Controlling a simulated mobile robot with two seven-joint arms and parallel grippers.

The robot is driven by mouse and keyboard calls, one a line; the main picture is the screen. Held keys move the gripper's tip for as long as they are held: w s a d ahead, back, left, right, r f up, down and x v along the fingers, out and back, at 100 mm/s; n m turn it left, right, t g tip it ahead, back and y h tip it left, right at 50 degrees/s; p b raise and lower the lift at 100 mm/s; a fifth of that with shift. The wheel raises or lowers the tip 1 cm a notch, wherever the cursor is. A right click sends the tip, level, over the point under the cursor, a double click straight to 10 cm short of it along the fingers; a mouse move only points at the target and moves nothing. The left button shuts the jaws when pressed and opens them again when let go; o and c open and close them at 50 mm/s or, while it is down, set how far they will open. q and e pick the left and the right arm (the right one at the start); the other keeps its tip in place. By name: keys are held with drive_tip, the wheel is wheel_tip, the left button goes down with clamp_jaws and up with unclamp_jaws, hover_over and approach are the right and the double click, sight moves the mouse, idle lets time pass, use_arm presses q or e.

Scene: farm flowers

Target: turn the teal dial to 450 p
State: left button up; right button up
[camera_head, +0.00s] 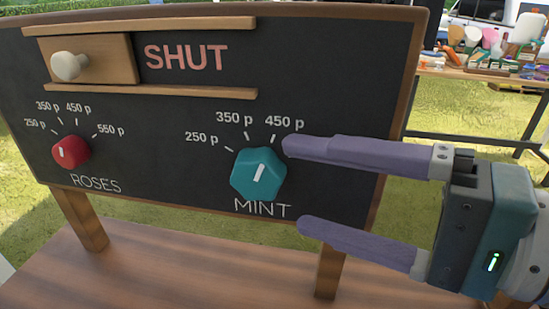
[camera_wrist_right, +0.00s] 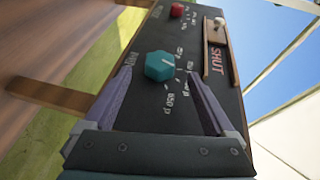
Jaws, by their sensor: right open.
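The teal dial (camera_head: 258,175), labelled MINT, is on the right half of a dark board. Its white pointer line is tilted slightly right of upright and appears lined up with the 450 p tick. My right gripper (camera_head: 293,184) is open to the right of the dial, one purple finger above its level and one below. No finger appears to touch it. In the right wrist view the teal dial (camera_wrist_right: 159,66) lies just beyond the open fingers, nothing between them. The upper finger covers the area right of 450 p in the head view. My left gripper is not in view.
A red dial (camera_head: 71,152), labelled ROSES, is at the board's left. Above it, a wooden slider with a pale knob (camera_head: 70,66) sits beside the word SHUT. The board (camera_head: 330,100) stands on wooden legs over a wooden table (camera_head: 180,270). A cluttered table is behind right.

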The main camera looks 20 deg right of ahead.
use_arm(q)
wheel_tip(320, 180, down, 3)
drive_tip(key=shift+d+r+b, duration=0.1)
drive_tip(key=shift+b, duration=1.05)
use_arm(e)
drive_tip(key=v, duration=0.4)
drive_tip(key=shift+s+d, duration=0.25)
drive_tip(key=shift+s, duration=0.05)
